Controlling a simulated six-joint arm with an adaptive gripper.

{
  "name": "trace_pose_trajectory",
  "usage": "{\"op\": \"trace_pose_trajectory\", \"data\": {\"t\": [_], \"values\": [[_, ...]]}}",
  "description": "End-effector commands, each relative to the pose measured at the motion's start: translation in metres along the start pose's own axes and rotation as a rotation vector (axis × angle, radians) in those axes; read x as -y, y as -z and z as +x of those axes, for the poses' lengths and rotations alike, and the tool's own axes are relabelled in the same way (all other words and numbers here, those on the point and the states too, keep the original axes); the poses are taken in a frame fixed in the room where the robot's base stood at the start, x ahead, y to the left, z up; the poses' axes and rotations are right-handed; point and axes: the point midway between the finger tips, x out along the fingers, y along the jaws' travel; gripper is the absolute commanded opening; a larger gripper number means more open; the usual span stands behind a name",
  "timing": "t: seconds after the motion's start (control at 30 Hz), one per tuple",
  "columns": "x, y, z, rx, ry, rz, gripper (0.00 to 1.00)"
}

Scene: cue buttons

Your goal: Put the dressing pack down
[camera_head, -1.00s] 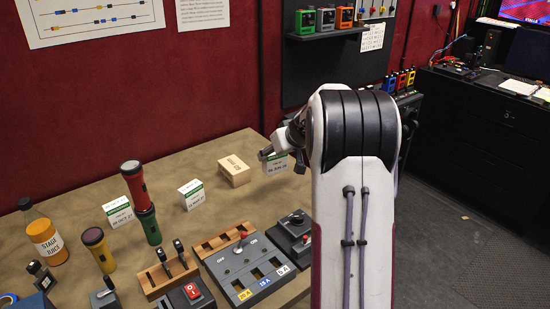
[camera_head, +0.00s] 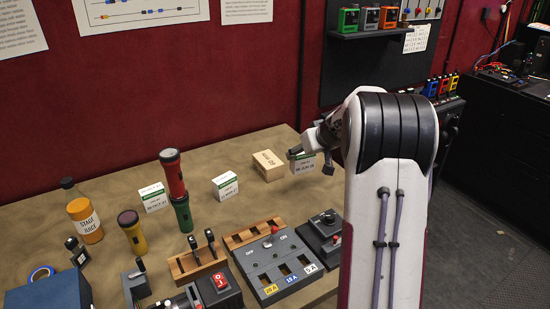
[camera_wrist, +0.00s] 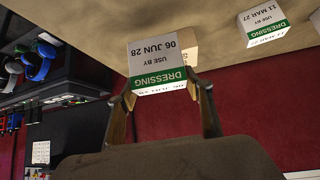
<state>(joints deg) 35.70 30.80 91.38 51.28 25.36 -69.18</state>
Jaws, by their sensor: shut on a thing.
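A white dressing pack (camera_head: 303,167) with a green band is held at the right back part of the table. In the wrist view the pack (camera_wrist: 158,66) reads "USE BY 06 JUN 28". My gripper (camera_head: 297,153) is shut on it; in the wrist view the fingers (camera_wrist: 166,98) grip its two sides. Whether the pack touches the tabletop (camera_head: 120,229) is hard to tell. Two more dressing packs stand on the table: one in the middle (camera_head: 225,187), reading 11 MAR 27 in the wrist view (camera_wrist: 264,22), and one farther left (camera_head: 153,197).
Switch panels (camera_head: 270,262) and a wooden lever rack (camera_head: 197,262) fill the front. Torches (camera_head: 173,185) and an orange bottle (camera_head: 84,214) stand left. The red wall (camera_head: 220,95) is behind.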

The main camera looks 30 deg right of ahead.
Motion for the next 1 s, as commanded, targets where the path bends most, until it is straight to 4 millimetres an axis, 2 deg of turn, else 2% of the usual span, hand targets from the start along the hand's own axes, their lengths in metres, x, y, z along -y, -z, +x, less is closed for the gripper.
{"op": "trace_pose_trajectory", "data": {"t": [0.53,0.8,1.0], "values": [[0.038,0.065,0.033,-0.002,0.092,-0.097,0.33],[0.054,0.099,0.038,-0.003,0.120,-0.123,0.33],[0.059,0.117,0.036,-0.002,0.124,-0.127,0.33]]}}
